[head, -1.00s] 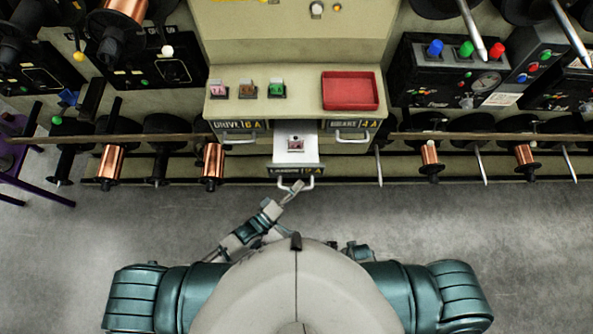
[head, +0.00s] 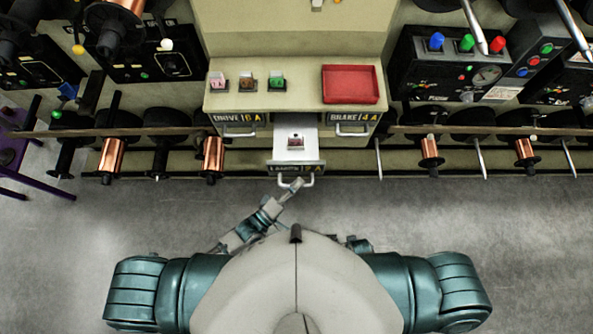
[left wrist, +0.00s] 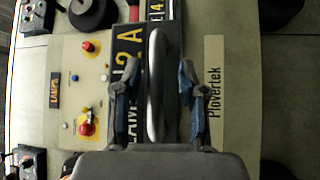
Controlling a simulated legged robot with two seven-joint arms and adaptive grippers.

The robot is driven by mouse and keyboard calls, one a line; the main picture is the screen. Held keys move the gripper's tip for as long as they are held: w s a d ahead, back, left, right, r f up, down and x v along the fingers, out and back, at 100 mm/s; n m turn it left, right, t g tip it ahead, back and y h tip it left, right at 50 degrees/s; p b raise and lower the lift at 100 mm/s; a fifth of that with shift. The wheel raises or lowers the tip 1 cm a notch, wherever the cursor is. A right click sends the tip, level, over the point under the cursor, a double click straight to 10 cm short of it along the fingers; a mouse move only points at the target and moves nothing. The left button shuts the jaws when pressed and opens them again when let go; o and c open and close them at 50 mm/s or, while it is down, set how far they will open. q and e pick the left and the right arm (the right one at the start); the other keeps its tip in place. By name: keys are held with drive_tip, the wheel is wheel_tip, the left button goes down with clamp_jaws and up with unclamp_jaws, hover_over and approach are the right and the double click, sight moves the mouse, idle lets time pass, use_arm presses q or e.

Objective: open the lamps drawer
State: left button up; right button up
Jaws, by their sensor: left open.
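The lamps drawer (head: 312,149), labelled "LAMPS 2 A", stands pulled out below the counter, between the DRIVE and BRAKE drawers. A small dark red and pale part (head: 295,141) lies inside it. Its pale bar handle (head: 284,182) is on the front; in the left wrist view the handle (left wrist: 157,85) runs upright in the picture. My left gripper (head: 298,184) is at the handle. In the left wrist view its fingers (left wrist: 152,95) stand open on either side of the handle, with gaps visible. My right gripper is not seen.
The DRIVE drawer (head: 238,122) and BRAKE drawer (head: 350,122) are shut. A red tray (head: 350,84) and several small switch blocks (head: 247,82) stand on the counter. Copper spools (head: 212,158) line a rail at both sides. The grey floor (head: 480,230) around me is clear.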

use_arm(q)
drive_tip(key=v, duration=1.2)
drive_tip(key=shift+f, duration=0.1)
